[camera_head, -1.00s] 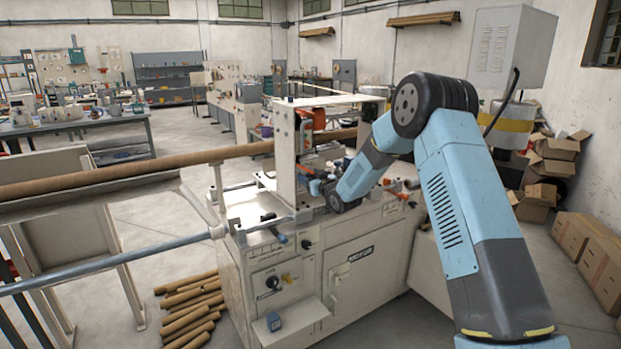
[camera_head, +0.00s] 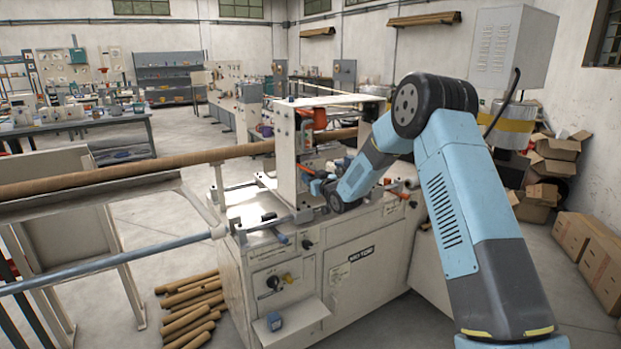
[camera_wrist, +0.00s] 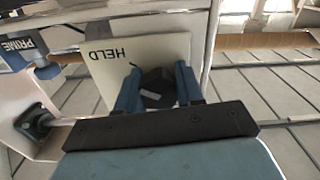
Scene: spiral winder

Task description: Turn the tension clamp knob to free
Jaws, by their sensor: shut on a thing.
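The tension clamp knob (camera_wrist: 156,88) is a dark, faceted knob on a pale plate (camera_wrist: 120,52) in the wrist view. The word HELD is printed upside down on the plate, just above the knob in the picture. My gripper (camera_wrist: 158,84) has its two blue fingers shut on the knob, one on each side. In the head view my gripper (camera_head: 318,187) is at the upright frame on top of the machine, and I cannot make out the knob there. No label for free can be read.
A blue part marked PRIME (camera_wrist: 28,52) is at the left of the wrist view. The white machine cabinet (camera_head: 365,268) stands below my arm. A long brown tube (camera_head: 120,176) runs into the machine from the left. Cardboard boxes (camera_head: 590,255) lie at the right.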

